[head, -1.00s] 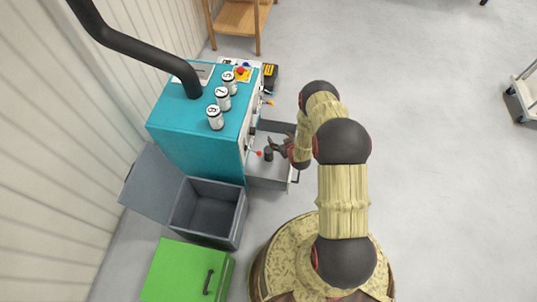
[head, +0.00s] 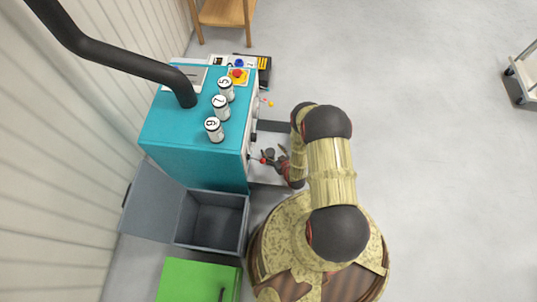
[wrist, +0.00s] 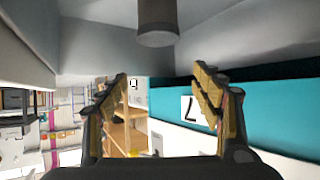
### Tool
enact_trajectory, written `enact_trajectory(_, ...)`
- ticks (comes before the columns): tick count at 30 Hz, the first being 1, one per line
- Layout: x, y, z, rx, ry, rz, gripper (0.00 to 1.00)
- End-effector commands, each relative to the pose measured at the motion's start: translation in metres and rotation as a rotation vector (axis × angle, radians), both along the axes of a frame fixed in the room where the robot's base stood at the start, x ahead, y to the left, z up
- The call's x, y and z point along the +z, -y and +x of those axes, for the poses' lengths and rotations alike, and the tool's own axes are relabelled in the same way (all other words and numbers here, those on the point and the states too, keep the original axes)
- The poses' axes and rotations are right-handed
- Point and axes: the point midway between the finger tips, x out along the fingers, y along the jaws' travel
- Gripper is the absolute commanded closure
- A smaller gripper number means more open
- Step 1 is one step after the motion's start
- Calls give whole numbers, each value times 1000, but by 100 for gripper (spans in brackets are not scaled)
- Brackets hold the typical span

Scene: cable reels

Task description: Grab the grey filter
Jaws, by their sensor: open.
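The grey filter (head: 269,153) looks like a small dark grey cylinder in the open drawer (head: 268,173) of the teal machine. In the wrist view the filter (wrist: 158,22) shows at the top centre, cut off by the frame edge. My gripper (head: 279,158) is at the drawer, right beside the filter. In the wrist view my gripper (wrist: 162,82) has its two fingers spread wide with nothing between them. The filter lies above the fingertips in that picture, apart from them.
The teal machine (head: 185,150) carries several numbered white canisters and a black pipe (head: 120,60). An open grey bin (head: 216,222) and a green box (head: 190,283) stand in front of it. A wooden shelf (head: 222,13) is behind.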

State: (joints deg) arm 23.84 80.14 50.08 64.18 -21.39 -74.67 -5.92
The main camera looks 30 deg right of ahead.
Motion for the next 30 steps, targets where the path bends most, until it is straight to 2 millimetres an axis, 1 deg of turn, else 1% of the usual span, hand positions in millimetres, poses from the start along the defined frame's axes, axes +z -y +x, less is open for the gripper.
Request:
enact_trajectory(1, -16, -1, -1, 0, -1, 1, 34)
enact_trajectory(3, -30, 0, 0, 0, 0, 0, 34)
enact_trajectory(6, -48, 0, 0, 0, 0, 0, 34)
enact_trajectory(9, -60, 0, 0, 0, 0, 0, 34)
enact_trajectory(11, -60, 0, 7, 1, 1, 0, 34)
enact_trajectory(17, -62, 0, 15, 0, 1, -1, 34)
enact_trajectory(20, -67, 0, 23, 2, 2, -1, 34)
enact_trajectory(27, -87, 0, 56, 0, 2, -1, 34)
enact_trajectory(30, -91, 0, 64, 0, 0, -1, 34)
